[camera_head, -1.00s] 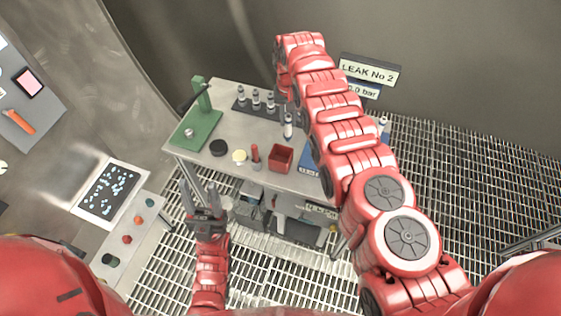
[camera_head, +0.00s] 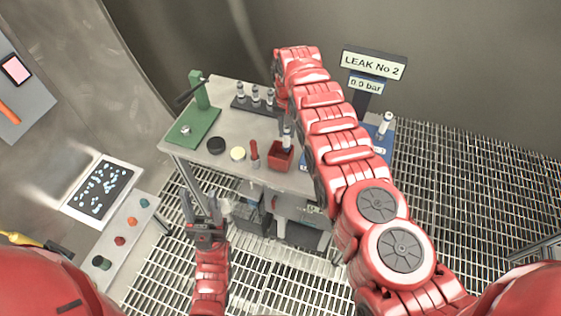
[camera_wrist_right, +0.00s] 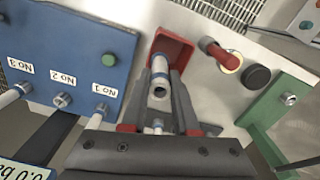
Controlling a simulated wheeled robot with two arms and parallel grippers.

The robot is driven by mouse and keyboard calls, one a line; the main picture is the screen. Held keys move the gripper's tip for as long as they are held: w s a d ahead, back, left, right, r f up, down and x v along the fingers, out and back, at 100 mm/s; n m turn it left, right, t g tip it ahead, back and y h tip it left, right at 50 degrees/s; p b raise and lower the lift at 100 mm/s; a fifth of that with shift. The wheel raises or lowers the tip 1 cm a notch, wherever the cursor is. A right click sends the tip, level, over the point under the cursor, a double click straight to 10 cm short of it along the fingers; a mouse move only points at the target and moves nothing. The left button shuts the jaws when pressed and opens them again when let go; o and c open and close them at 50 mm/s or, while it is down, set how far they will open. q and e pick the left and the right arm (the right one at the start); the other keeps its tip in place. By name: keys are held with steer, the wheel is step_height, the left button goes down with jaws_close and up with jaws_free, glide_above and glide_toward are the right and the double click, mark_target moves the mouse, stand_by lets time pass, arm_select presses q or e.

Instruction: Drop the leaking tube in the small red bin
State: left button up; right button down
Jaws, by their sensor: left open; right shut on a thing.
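The small red bin (camera_head: 281,158) stands near the table's front edge, and in the wrist view (camera_wrist_right: 178,50) it lies just past my fingertips. My right gripper (camera_wrist_right: 163,92) is shut on a white and grey tube (camera_wrist_right: 160,68) with blue bands. The tube (camera_head: 287,137) is over the bin's opening, its lower end at or just inside the rim; I cannot tell which. My right arm hides most of that gripper in the head view. My left gripper (camera_head: 206,212) is open and empty, in front of the table over the grating.
A blue board (camera_wrist_right: 75,50) has sockets labelled No 1 to No 3; No 2 looks empty. A red-handled tool (camera_head: 254,152), a pale disc (camera_head: 238,153), a black disc (camera_head: 216,145), a green stand (camera_head: 195,126) and a dark rack (camera_head: 240,103) of tubes share the table.

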steer(key=c, duration=0.6)
jaws_free()
steer(key=shift+r, duration=0.15)
steer(key=shift+r+p, duration=0.35)
step_height(320, 180, up, 3)
steer(key=shift+w+f+p, duration=0.1)
steer(key=shift+f+p, duration=0.1)
steer(key=shift+p, duration=0.2)
step_height(320, 180, up, 14)
steer(key=shift+b, duration=0.35)
steer(key=shift+f, duration=0.1)
